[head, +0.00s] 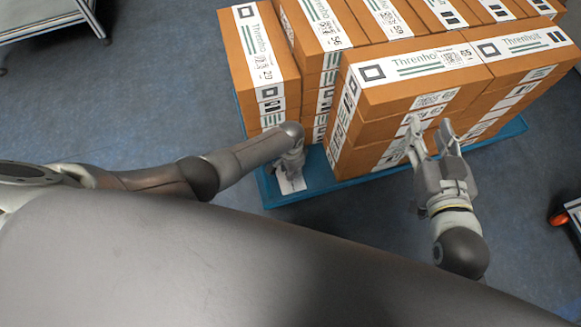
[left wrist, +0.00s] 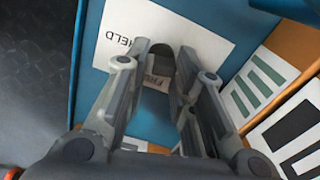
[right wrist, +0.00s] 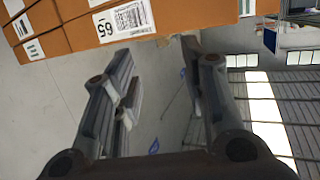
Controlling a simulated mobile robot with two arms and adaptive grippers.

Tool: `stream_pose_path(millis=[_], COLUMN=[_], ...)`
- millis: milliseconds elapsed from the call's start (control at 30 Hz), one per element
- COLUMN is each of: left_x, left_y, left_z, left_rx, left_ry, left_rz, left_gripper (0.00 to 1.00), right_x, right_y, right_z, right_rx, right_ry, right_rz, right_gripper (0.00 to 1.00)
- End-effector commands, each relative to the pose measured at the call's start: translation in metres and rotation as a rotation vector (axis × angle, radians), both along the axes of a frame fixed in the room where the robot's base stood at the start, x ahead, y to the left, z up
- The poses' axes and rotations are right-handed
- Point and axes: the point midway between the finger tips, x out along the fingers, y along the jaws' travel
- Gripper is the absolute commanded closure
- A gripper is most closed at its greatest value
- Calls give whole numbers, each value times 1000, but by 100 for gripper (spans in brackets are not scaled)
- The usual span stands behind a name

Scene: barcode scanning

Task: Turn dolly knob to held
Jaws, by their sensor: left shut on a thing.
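The blue dolly (head: 322,181) bears stacks of orange boxes. On its bare front-left corner is a white label (left wrist: 190,45); the left wrist view shows the upside-down word HELD and part of a second word, seemingly FREE. The dark knob (left wrist: 161,62) stands on this label. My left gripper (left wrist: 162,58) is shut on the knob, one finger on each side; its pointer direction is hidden. The label also shows in the head view (head: 291,185), partly behind the gripper. My right gripper (head: 430,128) is open and empty, in front of the boxes.
The orange boxes (head: 415,75) with white Threnholt labels stand close to my left gripper. A metal-framed table (head: 40,22) is at the top left. An orange-red part (head: 558,218) shows at the right edge. Blue-grey floor around the dolly is clear.

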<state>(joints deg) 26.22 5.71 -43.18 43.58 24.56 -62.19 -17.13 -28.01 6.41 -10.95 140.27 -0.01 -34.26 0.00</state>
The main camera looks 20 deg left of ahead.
Motion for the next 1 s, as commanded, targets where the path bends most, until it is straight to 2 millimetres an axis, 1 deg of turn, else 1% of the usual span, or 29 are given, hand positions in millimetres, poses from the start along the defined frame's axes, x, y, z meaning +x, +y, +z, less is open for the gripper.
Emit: stream_pose_path(millis=[200, 400, 967, 1000], left_x=[-2, -2, -2, -2], left_y=[-1, -1, -1, -1], left_z=[-1, -1, -1, -1], left_rx=[0, 0, 0, 0], left_ry=[4, 4, 3, 3], left_rz=[-129, -198, -229, -229], left_gripper=[100, 100, 100, 74], right_x=[-2, -3, -3, -3], right_y=[-1, -2, -2, -2], right_z=[-5, -8, -9, -9], right_rx=[-7, -11, -12, -12], right_ry=[30, 44, 50, 50], right_rz=[-2, -3, -4, -4], right_gripper=[60, 60, 60, 60])
